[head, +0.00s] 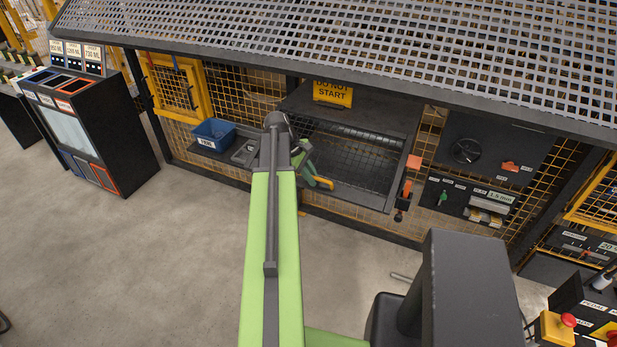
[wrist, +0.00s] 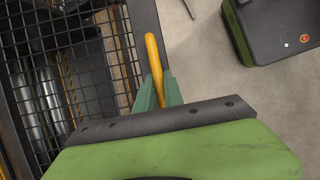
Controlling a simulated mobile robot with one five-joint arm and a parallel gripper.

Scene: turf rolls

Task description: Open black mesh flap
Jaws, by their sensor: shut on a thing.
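The black mesh flap (head: 358,165) covers the dark opening in the middle of the machine in the head view. Its mesh also fills the left of the wrist view (wrist: 98,62), with shiny rollers behind it. A yellow bar handle (head: 324,183) sits at the flap's lower left part. In the wrist view the handle (wrist: 153,58) runs beside the mesh's dark edge. My gripper (head: 313,178), with green fingers, is shut on the handle. The fingers (wrist: 157,88) sit on either side of it in the wrist view. My arm hides part of the flap's left side.
A blue bin (head: 213,134) stands on a ledge left of my arm. A yellow "do not start" sign (head: 333,93) hangs above the flap. An orange-handled lever (head: 407,188) is at its right. Grey floor (head: 190,260) in front is mostly clear.

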